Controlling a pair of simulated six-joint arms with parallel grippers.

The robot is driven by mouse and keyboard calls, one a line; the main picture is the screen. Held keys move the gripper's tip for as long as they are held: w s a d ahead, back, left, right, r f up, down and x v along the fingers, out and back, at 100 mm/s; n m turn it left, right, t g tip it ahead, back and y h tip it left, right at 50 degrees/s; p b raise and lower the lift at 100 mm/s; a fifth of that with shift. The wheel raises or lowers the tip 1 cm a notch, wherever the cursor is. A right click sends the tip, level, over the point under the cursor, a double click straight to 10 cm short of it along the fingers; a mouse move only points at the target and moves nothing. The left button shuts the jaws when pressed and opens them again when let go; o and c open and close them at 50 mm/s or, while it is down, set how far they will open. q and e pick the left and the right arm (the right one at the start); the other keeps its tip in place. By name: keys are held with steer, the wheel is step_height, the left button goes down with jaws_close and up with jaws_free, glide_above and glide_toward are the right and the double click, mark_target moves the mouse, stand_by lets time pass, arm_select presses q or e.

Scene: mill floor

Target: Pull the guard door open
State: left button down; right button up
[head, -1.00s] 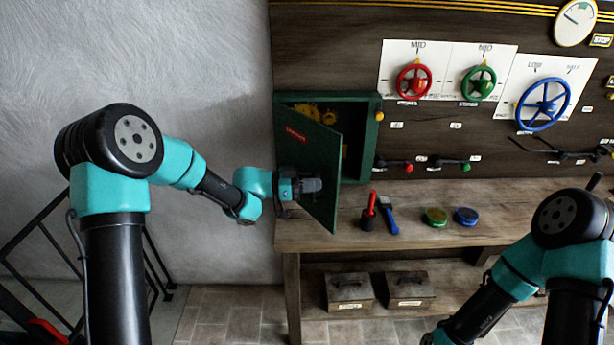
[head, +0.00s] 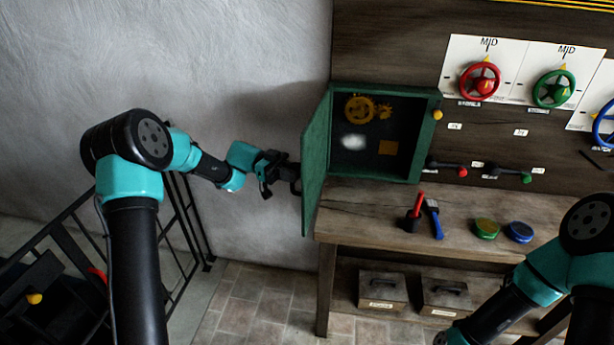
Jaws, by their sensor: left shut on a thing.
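The green guard door (head: 316,165) stands swung wide out to the left of its green cabinet (head: 384,179), seen nearly edge-on. The cabinet's inside shows yellow gears (head: 360,109), a whitish patch and an orange-yellow square. My left gripper (head: 291,178) is at the door's outer face, on its left side, shut on the door's handle, which the jaws and door mostly hide. My right arm comes in at the lower right; its gripper is out of the picture.
The wooden bench (head: 370,215) bears a red-handled tool (head: 414,215), a blue tool (head: 434,219), and green (head: 486,228) and blue (head: 520,232) round tins. Handwheels and levers line the panel at right. A black railing (head: 185,225) stands at left. Two boxes sit below.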

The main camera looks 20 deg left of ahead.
arm_select(q)
steer(key=shift+v, duration=0.85)
steer(key=c, duration=1.1)
jaws_free()
steer(key=shift+c, duration=0.2)
steer(key=v, duration=1.7)
steer(key=shift+a, duration=0.2)
